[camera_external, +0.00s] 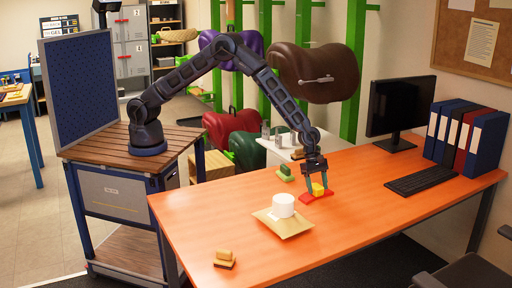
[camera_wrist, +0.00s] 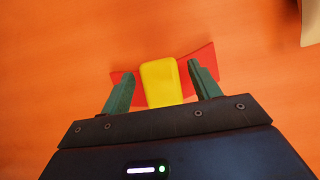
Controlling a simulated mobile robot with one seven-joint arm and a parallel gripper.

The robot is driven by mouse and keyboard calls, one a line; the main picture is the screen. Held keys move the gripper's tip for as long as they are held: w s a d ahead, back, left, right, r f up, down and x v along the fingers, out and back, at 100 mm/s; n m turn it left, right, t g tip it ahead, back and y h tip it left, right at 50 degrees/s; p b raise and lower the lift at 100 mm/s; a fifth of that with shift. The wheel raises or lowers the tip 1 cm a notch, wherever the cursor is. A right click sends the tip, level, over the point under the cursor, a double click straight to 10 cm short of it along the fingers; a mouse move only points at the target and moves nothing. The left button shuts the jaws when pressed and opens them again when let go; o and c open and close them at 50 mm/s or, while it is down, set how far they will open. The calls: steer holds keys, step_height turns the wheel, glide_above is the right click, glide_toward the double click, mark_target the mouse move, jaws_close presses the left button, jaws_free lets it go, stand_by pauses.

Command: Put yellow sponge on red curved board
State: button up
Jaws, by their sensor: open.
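The yellow sponge (camera_external: 318,189) rests on the red curved board (camera_external: 305,197) on the orange desk. In the wrist view the yellow sponge (camera_wrist: 160,82) lies across the middle of the red board (camera_wrist: 200,62), whose ends show on both sides. My gripper (camera_external: 317,183) is low over the board. In the wrist view my gripper (camera_wrist: 160,88) has its two green fingers apart, one on each side of the sponge. A gap shows at the left finger.
A tan tray (camera_external: 286,228) with a white cylinder (camera_external: 283,205) stands left of the board. A keyboard (camera_external: 420,180), monitor (camera_external: 400,107) and binders (camera_external: 466,137) occupy the right.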

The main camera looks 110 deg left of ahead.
steer(key=s+a+r+m, duration=0.15)
steer(key=s+r, duration=0.25)
steer(key=r, duration=0.5)
steer(key=s+a+r+m, duration=0.1)
steer(key=s+r+m, duration=0.3)
steer(key=r, duration=0.5)
steer(key=s+a+r+m, duration=0.1)
steer(key=s+r, duration=0.4)
steer(key=r, duration=0.3)
steer(key=s+r+m, duration=0.6)
steer(key=s+r, duration=0.6)
steer(key=s, duration=0.2)
steer(key=s+a+r+m+y, duration=0.1)
steer(key=s+m, duration=0.6)
steer(key=s, duration=1)
steer(key=s+a+r+m+t+y, duration=0.1)
steer(key=s+m, duration=0.6)
steer(key=s, duration=1)
steer(key=shift+s+a+r+y, duration=0.35)
steer(key=shift+a+r+y, duration=0.3)
steer(key=shift+a, duration=0.7)
steer(key=shift+m, duration=0.25)
